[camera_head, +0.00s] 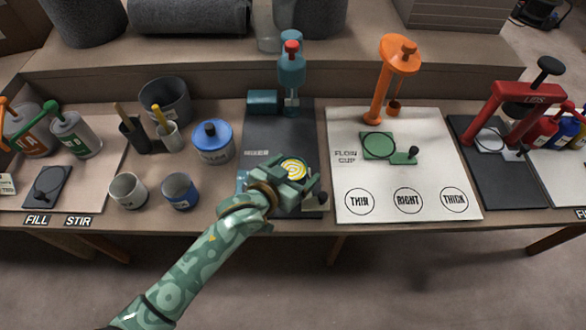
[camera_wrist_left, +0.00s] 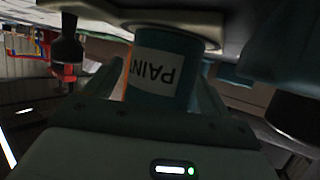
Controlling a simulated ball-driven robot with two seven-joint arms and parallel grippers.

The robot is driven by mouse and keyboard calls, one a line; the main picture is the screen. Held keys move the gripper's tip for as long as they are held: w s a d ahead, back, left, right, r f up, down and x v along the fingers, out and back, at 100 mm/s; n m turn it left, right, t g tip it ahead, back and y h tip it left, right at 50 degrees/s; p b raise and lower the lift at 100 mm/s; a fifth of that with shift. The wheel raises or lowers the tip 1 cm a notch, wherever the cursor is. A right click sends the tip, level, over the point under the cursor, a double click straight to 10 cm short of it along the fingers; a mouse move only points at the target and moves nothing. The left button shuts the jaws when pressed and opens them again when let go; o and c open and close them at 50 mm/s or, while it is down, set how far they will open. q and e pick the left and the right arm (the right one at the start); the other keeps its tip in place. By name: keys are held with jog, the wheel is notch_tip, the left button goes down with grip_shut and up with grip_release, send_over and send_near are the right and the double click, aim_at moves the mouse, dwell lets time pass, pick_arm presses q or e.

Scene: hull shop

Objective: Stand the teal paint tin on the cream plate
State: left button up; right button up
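The teal paint tin (camera_wrist_left: 177,95) stands between the fingers of my left gripper (camera_head: 292,180), its white PAINT label upside down in the left wrist view. In the head view its round top (camera_head: 294,169) shows a yellow and white swirl; the gripper hides most of its side. The left gripper appears shut on the tin. I cannot tell whether tin and plate touch. My right gripper is not in view.
The dark mixer (camera_head: 291,75) rises behind the tin. A blue lidded pot (camera_head: 212,143), a grey cup (camera_head: 129,190) and a blue cup (camera_head: 180,191) stand at left. The white flow-cup board (camera_head: 440,180), with its orange stand (camera_head: 383,85), lies at right.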

pick_arm(q)
jog(key=shift+s+r, duration=0.1)
jog(key=shift+r, duration=0.15)
jog(key=p+v, duration=0.2)
jog(key=v, duration=0.1)
jog(key=p+v, duration=0.1)
jog(key=v, duration=0.1)
jog(key=shift+a+r, duration=0.1)
jog(key=shift+r, duration=0.25)
jog(key=p+v, duration=0.3)
jog(key=v, duration=0.3)
jog(key=shift+s+a+f, duration=0.15)
jog(key=shift+s+f, duration=0.1)
jog(key=shift+f, duration=0.05)
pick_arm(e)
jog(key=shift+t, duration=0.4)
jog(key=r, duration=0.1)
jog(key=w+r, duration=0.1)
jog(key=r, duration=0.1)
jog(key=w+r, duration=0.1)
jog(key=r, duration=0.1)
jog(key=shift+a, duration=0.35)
